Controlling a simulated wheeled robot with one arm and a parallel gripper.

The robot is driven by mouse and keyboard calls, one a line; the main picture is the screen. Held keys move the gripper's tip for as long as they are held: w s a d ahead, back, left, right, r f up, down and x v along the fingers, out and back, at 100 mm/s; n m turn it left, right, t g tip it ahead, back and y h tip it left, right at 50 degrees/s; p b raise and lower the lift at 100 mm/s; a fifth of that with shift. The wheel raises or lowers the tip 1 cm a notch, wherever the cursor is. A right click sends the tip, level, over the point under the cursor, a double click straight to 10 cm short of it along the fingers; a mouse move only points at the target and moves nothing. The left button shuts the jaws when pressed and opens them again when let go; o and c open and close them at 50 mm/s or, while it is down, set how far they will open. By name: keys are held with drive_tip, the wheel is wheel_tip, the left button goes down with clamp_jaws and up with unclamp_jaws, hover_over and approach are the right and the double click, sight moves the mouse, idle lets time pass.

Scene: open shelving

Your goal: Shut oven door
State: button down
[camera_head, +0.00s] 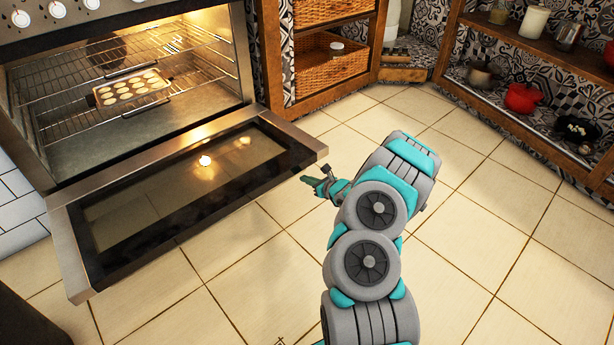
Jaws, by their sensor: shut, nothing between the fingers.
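The oven (120,135) is at the left, lit inside. Its door (190,195) is folded down wide open, with a dark glass pane in a steel frame. A muffin tray (132,88) with pale filled cups rests on a wire rack (60,112) inside the oven. My gripper (308,181) is shut and empty beside the right outer corner of the door. The fingertips point left towards the door edge; I cannot tell whether they touch it.
Wooden shelving with wicker baskets (330,65) stands right of the oven. Open shelves at the right hold a red pot (522,98) and a grey pot (482,75). The tiled floor (490,230) is clear around my arm. A dark object (25,320) is at the lower left.

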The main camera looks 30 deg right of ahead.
drive_tip(key=shift+r, duration=1.2)
